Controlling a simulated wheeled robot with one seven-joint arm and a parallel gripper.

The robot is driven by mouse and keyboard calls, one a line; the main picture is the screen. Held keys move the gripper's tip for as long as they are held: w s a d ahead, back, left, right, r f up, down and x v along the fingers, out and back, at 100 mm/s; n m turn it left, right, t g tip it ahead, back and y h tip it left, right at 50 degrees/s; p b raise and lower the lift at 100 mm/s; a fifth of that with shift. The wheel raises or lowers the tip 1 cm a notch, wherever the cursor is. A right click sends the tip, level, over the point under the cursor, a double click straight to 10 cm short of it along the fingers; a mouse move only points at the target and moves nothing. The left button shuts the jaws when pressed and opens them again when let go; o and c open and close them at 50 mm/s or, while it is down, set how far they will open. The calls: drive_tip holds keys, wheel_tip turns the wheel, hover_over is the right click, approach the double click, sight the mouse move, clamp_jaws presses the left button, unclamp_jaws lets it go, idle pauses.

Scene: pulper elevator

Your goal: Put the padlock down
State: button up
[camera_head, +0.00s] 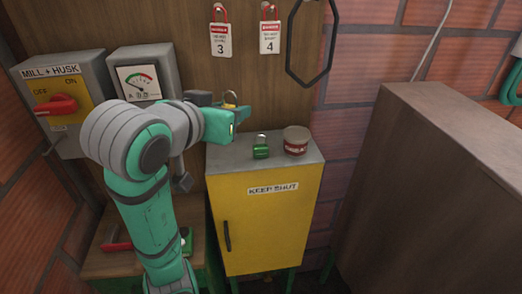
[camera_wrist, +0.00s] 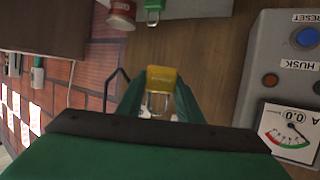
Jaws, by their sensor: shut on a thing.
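A yellow padlock (camera_wrist: 161,78) with a metal shackle is between the fingers of my gripper (camera_wrist: 160,95) in the wrist view. My gripper (camera_head: 226,118) is shut on it. In the head view the gripper is above the back left of the yellow cabinet (camera_head: 266,215), in front of the wooden board, and mostly hides the padlock. A green padlock (camera_head: 261,147) stands on the cabinet's grey top, and it also shows at the top of the wrist view (camera_wrist: 153,6).
A red-brown tin (camera_head: 296,140) stands right of the green padlock. Tags 3 (camera_head: 220,40) and 4 (camera_head: 269,37) and a black hexagonal loop (camera_head: 290,45) hang on the board. The MILL + HUSK switch box (camera_head: 62,95) and a gauge box (camera_head: 145,75) are at left. The cabinet top's front left is clear.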

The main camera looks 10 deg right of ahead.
drive_tip(key=s, duration=0.2)
drive_tip(key=n+y, duration=0.1)
drive_tip(key=y, duration=0.1)
hover_over(231, 153)
drive_tip(key=s, duration=0.1)
drive_tip(key=shift+t, duration=0.4)
wheel_tip(231, 153, down, 12)
drive_tip(key=shift+r, duration=0.15)
drive_tip(key=shift+w+f, duration=0.35)
drive_tip(key=shift+f, duration=1.65)
drive_tip(key=shift+f, duration=0.1)
drive_tip(key=o, duration=1.1)
